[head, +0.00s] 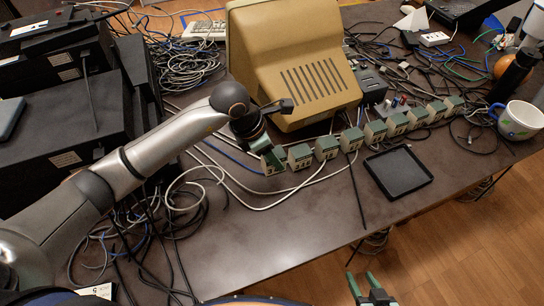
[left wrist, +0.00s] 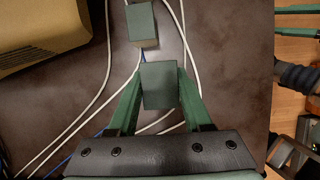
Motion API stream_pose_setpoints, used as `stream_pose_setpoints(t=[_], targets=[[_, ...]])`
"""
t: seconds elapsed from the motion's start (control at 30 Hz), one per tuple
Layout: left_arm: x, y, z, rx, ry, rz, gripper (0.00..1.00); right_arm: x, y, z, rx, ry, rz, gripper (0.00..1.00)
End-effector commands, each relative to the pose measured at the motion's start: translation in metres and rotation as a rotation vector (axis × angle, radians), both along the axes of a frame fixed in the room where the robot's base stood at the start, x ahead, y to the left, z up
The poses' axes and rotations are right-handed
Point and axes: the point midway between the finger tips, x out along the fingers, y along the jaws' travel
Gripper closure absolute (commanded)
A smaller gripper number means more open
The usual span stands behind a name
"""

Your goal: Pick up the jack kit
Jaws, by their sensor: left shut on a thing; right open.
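The jack kit (left wrist: 158,85) is a small box with a green top, one of several alike in a row. It sits between the green fingers of my left gripper (left wrist: 158,100) in the left wrist view, and the gripper is shut on it. In the head view my left gripper (head: 270,158) is at the near left end of the row, low over the table. I cannot tell whether the box touches the table. The neighbouring box (head: 300,156) stands just right of it, apart. My right gripper (head: 365,284) is open and empty beyond the table's front edge, over the floor.
A beige monitor (head: 300,85) stands close behind the row. A black tray (head: 398,172) lies at the right front, with a mug (head: 519,120) further right. Black equipment (head: 65,125) fills the left. Loose cables cross the table (head: 270,235); its front middle is mostly clear.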

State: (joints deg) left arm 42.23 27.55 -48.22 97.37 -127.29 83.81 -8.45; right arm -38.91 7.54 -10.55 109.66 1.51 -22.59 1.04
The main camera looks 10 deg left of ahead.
Motion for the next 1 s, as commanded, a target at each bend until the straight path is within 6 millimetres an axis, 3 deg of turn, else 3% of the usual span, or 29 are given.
stream_pose_setpoints(t=[0.13,0.3,0.5,0.7,1.0], targets=[[-0.027,-0.012,0.039,-0.002,-0.010,-0.005,1.00,0.000,0.000,0.000,0.000,0.000,0.000,0.50],[-0.063,-0.028,0.053,-0.002,-0.005,-0.005,1.00,0.000,0.000,-0.004,0.000,0.000,0.000,0.50],[-0.094,-0.040,0.068,-0.002,-0.004,-0.003,1.00,0.000,0.001,-0.006,0.001,0.004,0.002,0.50],[-0.108,-0.046,0.074,-0.001,-0.002,-0.001,1.00,0.001,0.002,-0.006,0.002,0.005,0.005,0.50],[-0.110,-0.043,0.075,-0.001,-0.001,0.004,1.00,0.001,0.004,-0.001,0.004,0.003,0.007,0.50]])
